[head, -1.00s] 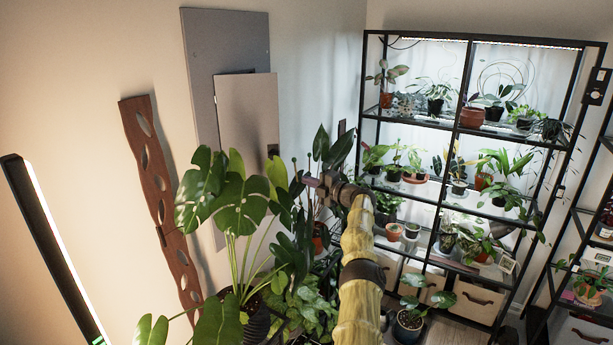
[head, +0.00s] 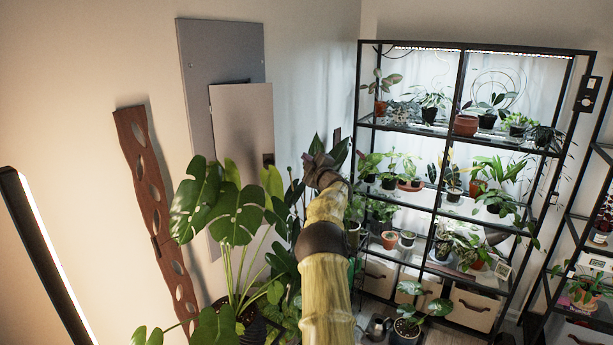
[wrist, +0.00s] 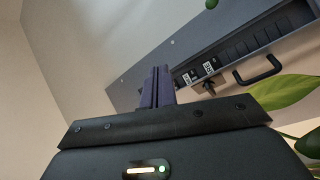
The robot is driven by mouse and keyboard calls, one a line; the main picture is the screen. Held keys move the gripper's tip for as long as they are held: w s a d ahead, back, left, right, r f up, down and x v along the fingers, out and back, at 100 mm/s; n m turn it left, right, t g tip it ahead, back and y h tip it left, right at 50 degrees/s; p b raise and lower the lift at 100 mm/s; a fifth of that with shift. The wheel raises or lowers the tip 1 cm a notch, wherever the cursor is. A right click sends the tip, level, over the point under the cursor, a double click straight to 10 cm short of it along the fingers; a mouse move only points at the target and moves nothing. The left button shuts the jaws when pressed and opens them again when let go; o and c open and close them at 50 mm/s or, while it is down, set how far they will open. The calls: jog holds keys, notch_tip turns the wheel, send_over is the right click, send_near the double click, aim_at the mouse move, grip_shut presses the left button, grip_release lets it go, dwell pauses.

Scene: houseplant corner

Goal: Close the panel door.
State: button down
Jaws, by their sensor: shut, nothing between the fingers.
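The grey panel (head: 195,90) is fixed to the wall in the head view. Its paler door (head: 240,115) stands out in front of the panel, overlapping its lower right part, and has a small dark latch (head: 268,160). In the wrist view, the panel's inside shows a row of dark breakers (wrist: 235,52) with white labels, and a black handle (wrist: 258,70). My gripper (wrist: 158,72) is shut and empty, its dark fingers together in front of the panel. In the head view, my arm ends right of the door and its fingers are hidden. Contact with the door cannot be told.
A large-leaved plant (head: 235,215) stands below and in front of the panel. A black shelf rack (head: 460,130) with several potted plants stands at the right. A lit lamp bar (head: 40,250) is at lower left.

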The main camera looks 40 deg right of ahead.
jog(key=s+a+f+m+g, duration=0.3)
jog(key=s+a+m, duration=0.1)
jog(key=a, duration=0.5)
jog(key=s+a+f+m+g, duration=0.3)
jog(key=s+a+f, duration=0.1)
jog(key=a, duration=0.5)
jog(key=s+a+f+m+g, duration=0.3)
jog(key=s+a+m, duration=0.1)
jog(key=a, duration=0.6)
jog(key=s+a+f+g+y, duration=0.2)
jog(key=s+a+f, duration=0.3)
jog(key=s+a, duration=0.5)
jog(key=s+a+f+n+g+y, duration=0.1)
jog(key=s+a+f+g, duration=0.3)
jog(key=s+a, duration=0.7)
jog(key=s+g+y, duration=0.1)
jog(key=s, duration=0.6)
jog(key=shift+f, duration=0.4)
jog(key=shift+a, duration=0.15)
